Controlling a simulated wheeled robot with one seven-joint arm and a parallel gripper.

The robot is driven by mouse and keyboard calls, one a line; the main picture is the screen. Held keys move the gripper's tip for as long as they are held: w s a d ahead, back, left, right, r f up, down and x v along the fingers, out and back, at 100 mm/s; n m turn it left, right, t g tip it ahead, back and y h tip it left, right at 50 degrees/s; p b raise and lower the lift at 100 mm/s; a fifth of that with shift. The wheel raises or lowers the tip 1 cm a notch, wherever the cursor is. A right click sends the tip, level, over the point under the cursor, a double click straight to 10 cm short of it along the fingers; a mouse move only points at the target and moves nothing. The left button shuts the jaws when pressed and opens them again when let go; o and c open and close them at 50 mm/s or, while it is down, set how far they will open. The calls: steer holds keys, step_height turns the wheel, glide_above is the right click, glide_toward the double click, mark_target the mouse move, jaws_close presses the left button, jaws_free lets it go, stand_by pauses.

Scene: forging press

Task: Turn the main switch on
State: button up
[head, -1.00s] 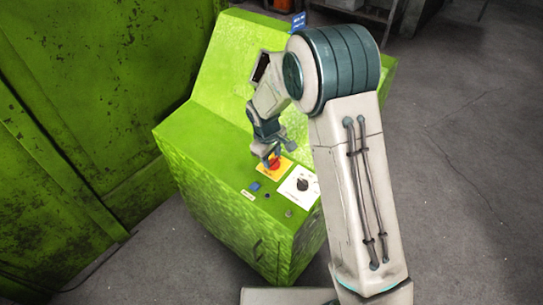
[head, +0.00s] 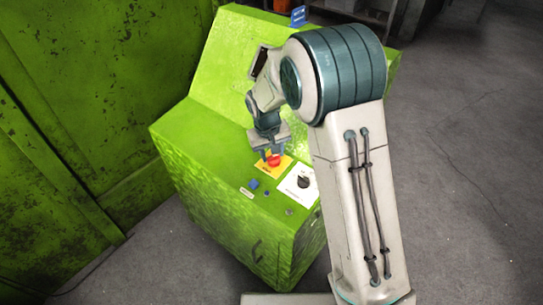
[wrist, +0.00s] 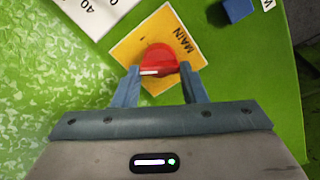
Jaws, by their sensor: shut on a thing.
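The main switch is a red rotary knob (wrist: 158,60) on a yellow plate marked MAIN (wrist: 128,46), on top of the green console. It also shows in the head view as a red knob (head: 274,160) on the yellow plate. My gripper (wrist: 160,73) is shut on the red knob, with one blue finger on each side of it. A white line on the knob lies roughly level between the fingers in the wrist view. In the head view my gripper (head: 268,155) points down at the knob, whose far part is hidden.
Next to the yellow plate are a white dial plate (head: 308,193) with a black knob (head: 303,183) and a blue button (head: 253,184). The green console (head: 190,140) slopes up behind. A green wall (head: 70,110) stands at the left. Grey floor is clear at the right.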

steer(key=m+b, duration=0.1)
steer(key=m, duration=0.4)
steer(key=shift+m+b, duration=0.4)
steer(key=m, duration=0.5)
steer(key=shift+d+r+m+b, duration=0.1)
steer(key=shift+d+m+b, duration=0.1)
steer(key=shift+m+b, duration=0.1)
steer(key=o, duration=1)
step_height(320, 180, up, 14)
steer(key=s+a, duration=0.1)
steer(key=s, duration=0.1)
steer(key=shift+a+f+p, duration=0.2)
steer(key=shift+p, duration=0.2)
